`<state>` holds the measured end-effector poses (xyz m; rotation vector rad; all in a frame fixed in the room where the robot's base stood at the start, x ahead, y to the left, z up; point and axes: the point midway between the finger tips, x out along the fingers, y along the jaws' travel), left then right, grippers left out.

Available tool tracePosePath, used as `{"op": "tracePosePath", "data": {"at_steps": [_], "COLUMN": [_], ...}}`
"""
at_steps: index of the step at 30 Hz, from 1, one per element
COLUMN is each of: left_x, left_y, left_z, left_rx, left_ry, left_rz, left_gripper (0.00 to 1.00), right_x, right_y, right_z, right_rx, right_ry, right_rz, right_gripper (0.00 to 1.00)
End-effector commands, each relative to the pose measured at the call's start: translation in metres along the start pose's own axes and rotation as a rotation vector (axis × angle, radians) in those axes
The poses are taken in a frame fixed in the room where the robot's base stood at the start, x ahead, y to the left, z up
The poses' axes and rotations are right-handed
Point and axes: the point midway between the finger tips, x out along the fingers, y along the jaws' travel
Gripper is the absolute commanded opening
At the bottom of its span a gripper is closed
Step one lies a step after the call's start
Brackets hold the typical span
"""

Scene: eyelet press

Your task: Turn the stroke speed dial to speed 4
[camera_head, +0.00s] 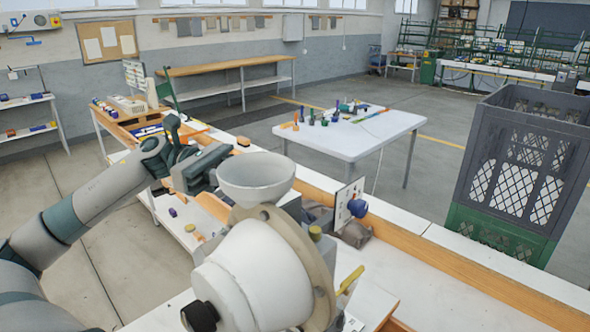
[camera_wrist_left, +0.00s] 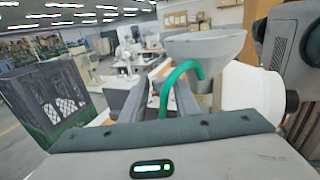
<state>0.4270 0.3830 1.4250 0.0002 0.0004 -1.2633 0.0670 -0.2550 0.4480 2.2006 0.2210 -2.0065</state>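The eyelet press shows a pale hopper bowl (camera_head: 256,180) and a big white drum (camera_head: 255,280) with a black knob (camera_head: 200,316) on its near end. In the left wrist view the bowl (camera_wrist_left: 205,46), drum (camera_wrist_left: 250,86) and black knob (camera_wrist_left: 291,103) are at the upper right. I cannot pick out a dial with readable speed marks. My left gripper (camera_head: 207,168) is just left of the bowl. In its wrist view its fingers (camera_wrist_left: 163,95) look apart, with a bright green bent tube (camera_wrist_left: 185,70) between or beyond them; contact is unclear. My right gripper is not in view.
A blue knob (camera_head: 357,208) sits by a white upright panel (camera_head: 347,195) behind the press. A dark crate on a green one (camera_head: 515,165) stands at the right. A white table (camera_head: 350,140) with small coloured items is behind. The bench right of the press (camera_head: 440,280) is mostly clear.

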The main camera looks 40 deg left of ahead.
Motion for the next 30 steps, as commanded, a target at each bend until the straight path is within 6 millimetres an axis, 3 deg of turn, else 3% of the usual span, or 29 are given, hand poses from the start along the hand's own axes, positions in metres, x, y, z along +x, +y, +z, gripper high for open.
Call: {"op": "tracePosePath", "data": {"at_steps": [3, 9, 24, 25, 28, 30], "left_x": [0.022, 0.046, 0.058, 0.058, 0.057, 0.057], "left_y": [-0.001, 0.000, 0.000, 0.000, 0.000, 0.000], "left_z": [0.005, 0.003, 0.000, 0.000, 0.000, 0.000], "left_rx": [-0.002, -0.001, 0.000, 0.000, 0.000, 0.000], "left_ry": [0.002, 0.000, 0.000, 0.000, 0.000, 0.000], "left_rz": [-0.005, -0.004, -0.001, -0.001, -0.001, -0.001], "left_gripper": [0.28, 0.28, 0.28, 0.25, 0.01, 0.00], "right_x": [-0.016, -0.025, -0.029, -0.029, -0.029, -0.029], "right_y": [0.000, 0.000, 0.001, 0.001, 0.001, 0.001], "right_z": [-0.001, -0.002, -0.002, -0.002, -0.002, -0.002], "right_rx": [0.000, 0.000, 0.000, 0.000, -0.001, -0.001], "right_ry": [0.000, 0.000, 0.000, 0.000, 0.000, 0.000], "right_rz": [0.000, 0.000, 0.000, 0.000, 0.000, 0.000], "right_gripper": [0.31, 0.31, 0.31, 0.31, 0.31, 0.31]}}
